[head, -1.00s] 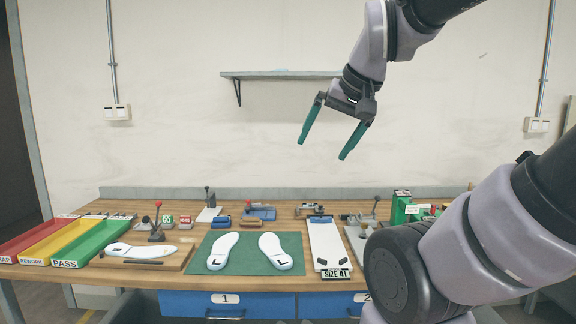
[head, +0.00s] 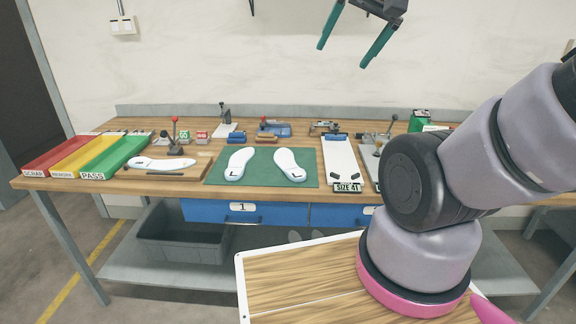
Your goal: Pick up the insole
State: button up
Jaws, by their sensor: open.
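Two white insoles lie apart on a green mat (head: 262,180) on the workbench: a left one (head: 240,163) and a right one (head: 289,164), each with a dark mark at its near end. Another white insole (head: 160,163) lies on a wooden board (head: 190,174) left of the mat. My gripper (head: 349,48) is open and empty, high in front of the wall. It is well above the bench, to the right of the mat in the picture, and touches nothing.
Red (head: 41,170), yellow (head: 70,170) and green (head: 97,172) trays stand at the bench's left end. A "SIZE 41" board (head: 339,160) lies right of the mat. Clamps and small blocks line the back. A dark bin (head: 183,245) sits below. Air above the mat is free.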

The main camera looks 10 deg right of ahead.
aim_at(283, 157)
jog(key=j+z, duration=0.2)
jog(key=z, duration=0.35)
jog(key=j+z, duration=0.3)
jog(key=j, duration=0.4)
jog(key=j+z, duration=0.3)
jog(key=j, duration=0.45)
jog(key=k+j, duration=0.1)
jog(key=j, duration=0.6)
jog(key=k+j, duration=0.1)
jog(key=j, duration=0.65)
jog(key=i+z, duration=0.05)
